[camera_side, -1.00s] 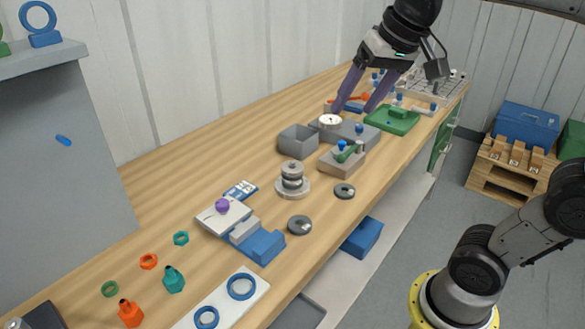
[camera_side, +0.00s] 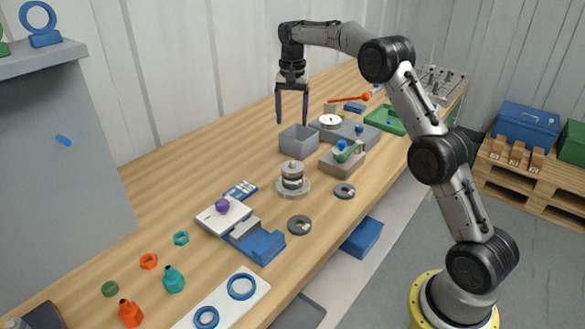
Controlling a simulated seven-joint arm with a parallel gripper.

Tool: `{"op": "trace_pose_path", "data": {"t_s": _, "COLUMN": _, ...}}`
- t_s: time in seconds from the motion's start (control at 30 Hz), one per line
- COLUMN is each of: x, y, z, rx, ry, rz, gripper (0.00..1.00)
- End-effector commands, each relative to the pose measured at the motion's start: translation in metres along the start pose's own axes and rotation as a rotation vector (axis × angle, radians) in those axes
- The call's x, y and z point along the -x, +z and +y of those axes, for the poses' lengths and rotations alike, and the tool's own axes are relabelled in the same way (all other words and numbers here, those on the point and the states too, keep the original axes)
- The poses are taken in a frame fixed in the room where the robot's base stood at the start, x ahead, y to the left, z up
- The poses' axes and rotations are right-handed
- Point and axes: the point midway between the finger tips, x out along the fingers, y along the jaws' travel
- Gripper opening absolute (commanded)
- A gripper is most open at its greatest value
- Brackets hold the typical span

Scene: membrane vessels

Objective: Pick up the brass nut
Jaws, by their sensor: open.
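I cannot make out a brass nut in the side view. Three hexagonal nuts lie at the near left of the bench, coloured teal (camera_side: 188,238), orange (camera_side: 143,262) and green (camera_side: 104,290). My gripper (camera_side: 292,121) is open, pointing down with two long purple fingers apart and nothing seen between them. Its fingertips appear just above the far rim of a grey open box (camera_side: 299,147). The inside floor of the box is mostly hidden by its front wall.
Beside the box are a grey block with a white dial (camera_side: 329,121) and a block with a green lever (camera_side: 348,154). A stacked metal piece (camera_side: 292,182) and two dark rings (camera_side: 344,191) stand nearer. A purple-knobbed plate (camera_side: 222,215) lies left. Bare wood lies left of the box.

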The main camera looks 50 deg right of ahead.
Motion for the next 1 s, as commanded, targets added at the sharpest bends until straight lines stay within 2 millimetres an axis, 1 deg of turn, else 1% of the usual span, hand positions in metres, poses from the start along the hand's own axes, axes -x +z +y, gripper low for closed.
{"op": "trace_pose_path", "data": {"t_s": 0.03, "x": -0.009, "y": -0.003, "z": 0.003, "rx": -0.006, "ry": 0.01, "rz": -0.011, "gripper": 0.74}}
{"op": "trace_pose_path", "data": {"t_s": 0.17, "x": -0.023, "y": -0.005, "z": 0.006, "rx": -0.013, "ry": 0.016, "rz": -0.018, "gripper": 0.74}}
{"op": "trace_pose_path", "data": {"t_s": 0.4, "x": -0.067, "y": -0.003, "z": 0.007, "rx": -0.012, "ry": 0.018, "rz": -0.02, "gripper": 0.74}}
{"op": "trace_pose_path", "data": {"t_s": 0.5, "x": -0.083, "y": -0.003, "z": 0.007, "rx": -0.012, "ry": 0.017, "rz": -0.019, "gripper": 0.74}}
{"op": "trace_pose_path", "data": {"t_s": 0.6, "x": -0.093, "y": -0.003, "z": 0.007, "rx": -0.011, "ry": 0.016, "rz": -0.018, "gripper": 0.74}}
{"op": "trace_pose_path", "data": {"t_s": 0.77, "x": -0.102, "y": -0.002, "z": 0.007, "rx": -0.011, "ry": 0.016, "rz": -0.018, "gripper": 0.74}}
{"op": "trace_pose_path", "data": {"t_s": 0.87, "x": -0.114, "y": -0.002, "z": 0.006, "rx": -0.011, "ry": 0.017, "rz": -0.019, "gripper": 0.74}}
{"op": "trace_pose_path", "data": {"t_s": 1.0, "x": -0.134, "y": -0.001, "z": 0.004, "rx": -0.012, "ry": 0.016, "rz": -0.018, "gripper": 0.74}}
